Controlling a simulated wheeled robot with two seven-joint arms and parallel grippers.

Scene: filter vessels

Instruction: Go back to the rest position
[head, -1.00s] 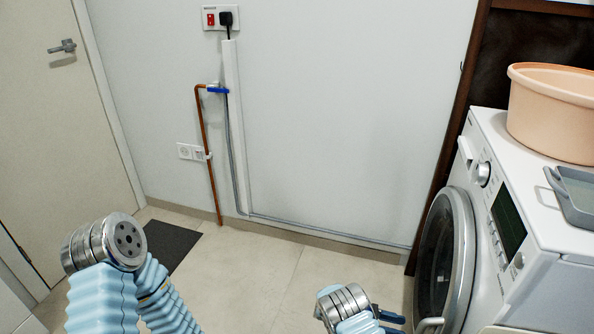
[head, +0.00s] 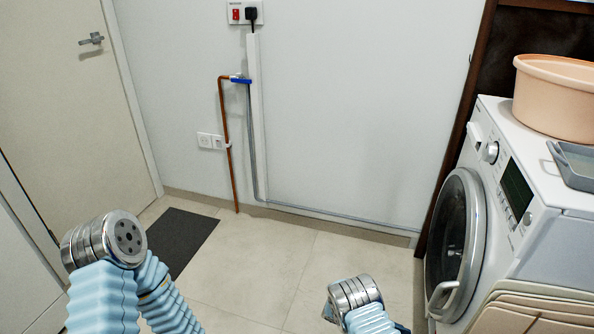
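My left arm (head: 105,242) shows at the lower left as a silver metal joint with light blue ribbed sleeves on both sides of it. My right arm (head: 357,294) shows at the bottom, right of centre, as a similar silver joint above a light blue sleeve. A small dark part shows beside that joint; I cannot tell what it is. Neither gripper's fingertips are in the picture, so I see no gripper opening and nothing held.
A white washing machine (head: 475,185) stands at the right, with a peach tub (head: 565,98) and a grey tray (head: 578,175) on top. Beige panels (head: 540,308) are at the lower right. A door (head: 60,110) is at the left. A dark mat (head: 180,240) lies on otherwise clear floor tiles.

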